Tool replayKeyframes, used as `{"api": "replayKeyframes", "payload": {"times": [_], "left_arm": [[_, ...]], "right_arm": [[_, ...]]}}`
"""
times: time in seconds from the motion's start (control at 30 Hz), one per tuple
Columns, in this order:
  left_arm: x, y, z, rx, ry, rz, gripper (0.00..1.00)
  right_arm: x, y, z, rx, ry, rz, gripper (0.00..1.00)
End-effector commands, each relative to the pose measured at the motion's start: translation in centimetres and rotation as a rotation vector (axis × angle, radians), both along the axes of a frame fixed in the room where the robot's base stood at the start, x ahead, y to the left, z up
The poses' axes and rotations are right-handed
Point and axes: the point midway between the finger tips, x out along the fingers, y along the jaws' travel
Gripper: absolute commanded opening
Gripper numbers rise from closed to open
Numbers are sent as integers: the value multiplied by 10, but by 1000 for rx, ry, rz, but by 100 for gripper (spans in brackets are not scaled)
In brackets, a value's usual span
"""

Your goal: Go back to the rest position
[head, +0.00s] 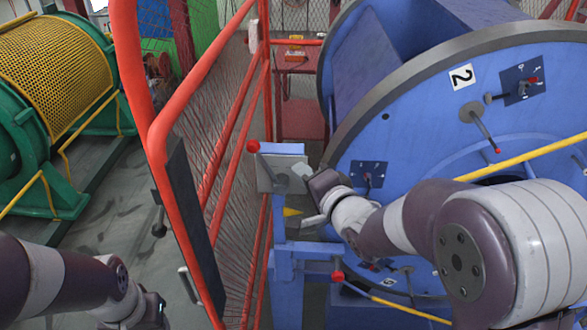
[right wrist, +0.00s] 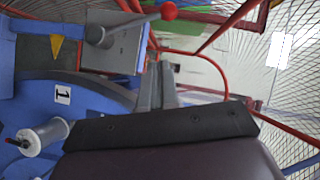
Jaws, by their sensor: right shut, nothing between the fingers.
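My right gripper (head: 303,171) is in front of the blue drum machine (head: 420,125), beside a grey box with a red-knobbed lever (head: 253,146). Its two fingers (right wrist: 157,85) lie close together in the right wrist view, with nothing between them. The same lever knob shows beyond the fingers (right wrist: 168,11). I cannot tell whether the gripper touches the box. My left gripper (head: 157,312) hangs low at the bottom left, partly cut off by the frame edge, and its jaws cannot be made out.
An orange mesh gate (head: 225,150) stands between my two arms. A blue post with a lower red-knobbed lever (head: 337,276) is below my right gripper. A green machine with a yellow mesh drum (head: 60,75) stands at left. Grey floor (head: 110,200) is free beside it.

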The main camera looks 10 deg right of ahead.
Motion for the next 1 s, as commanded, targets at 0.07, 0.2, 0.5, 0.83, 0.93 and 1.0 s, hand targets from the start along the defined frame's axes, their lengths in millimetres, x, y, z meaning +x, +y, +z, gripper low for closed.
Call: {"api": "replayKeyframes", "payload": {"times": [0.07,0.2,0.5,0.83,0.93,1.0], "left_arm": [[0,0,-1,0,0,0,43],[0,0,-1,0,0,0,43],[0,0,-3,0,0,0,43],[0,0,-11,0,0,0,43],[0,0,-11,0,0,0,43],[0,0,-10,0,0,0,43]], "right_arm": [[-7,-2,1,0,0,0,0],[-10,-2,2,-5,1,1,0],[-75,-54,-107,-875,479,202,0],[-185,-43,-156,-1068,910,784,0],[-185,-42,-157,-1070,911,789,0],[-184,-42,-156,-1070,910,787,0]]}}
